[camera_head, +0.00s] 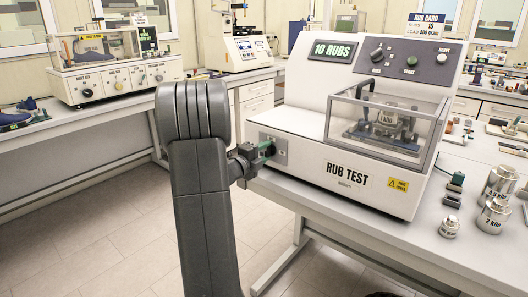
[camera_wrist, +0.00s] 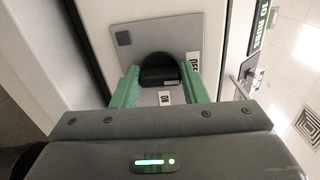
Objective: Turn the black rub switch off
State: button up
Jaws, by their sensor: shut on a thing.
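The black rub switch (camera_wrist: 160,74) is a dark round knob on a grey plate (camera_wrist: 125,62) on the machine's left side, seen in the wrist view. An OFF label is at its right and an ON label below it in that picture. My gripper (camera_wrist: 161,82) has its green fingers on both sides of the knob and is shut on it. In the head view my gripper (camera_head: 262,150) reaches the left side of the white RUB TEST machine (camera_head: 300,125); the knob is mostly hidden there. The machine's display (camera_head: 333,50) reads 10 RUBS.
A clear-covered test chamber (camera_head: 390,122) is at the machine's front. Metal weights (camera_head: 493,215) stand on the table at right. Another bench with a tester (camera_head: 115,84) is at left. The floor (camera_head: 110,215) between the benches is clear.

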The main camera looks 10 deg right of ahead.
jog(key=shift+n, duration=0.4)
jog(key=o, duration=0.9)
jog(key=shift+o, duration=0.2)
jog(key=shift+a, duration=0.1)
jog(key=b+v, duration=0.1)
jog(key=v, duration=1.2)
jog(key=shift+s+a, duration=0.25)
jog(key=p+x, duration=0.1)
jog(key=x, duration=1.3)
